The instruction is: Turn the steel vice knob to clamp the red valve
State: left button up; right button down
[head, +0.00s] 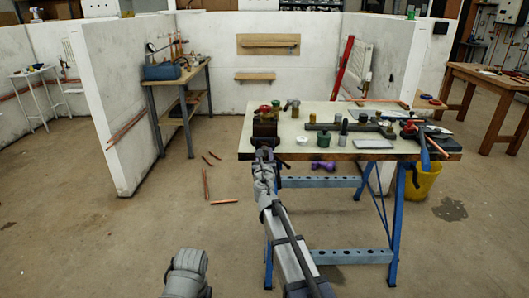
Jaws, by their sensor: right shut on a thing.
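The vice (265,129) is a dark block at the left front corner of the pale-topped workbench (330,150). The red valve (264,109) shows at the top of the vice, with its red handle up; whether the jaws touch it is too small to tell. My right gripper (265,153) is at the front of the vice, just below its body. It is shut on the steel vice knob, which the gripper mostly hides. A grey part of my left arm shows at the bottom, left of centre, with no fingers visible.
The bench holds several fittings, a green-lidded jar (323,140) and a red and blue tool (411,130) at its right end. A yellow bucket (424,180) stands beneath that end. Copper pipe pieces (206,184) lie on the floor at left.

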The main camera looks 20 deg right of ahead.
jog(key=m, duration=0.5)
jog(key=shift+m, duration=0.3)
jog(key=m, duration=1.1)
jog(key=shift+s, duration=0.1)
jog(key=m, duration=0.5)
jog(key=c, duration=0.7)
grip_release()
jog(key=shift+m, duration=0.3)
jog(key=v, duration=0.7)
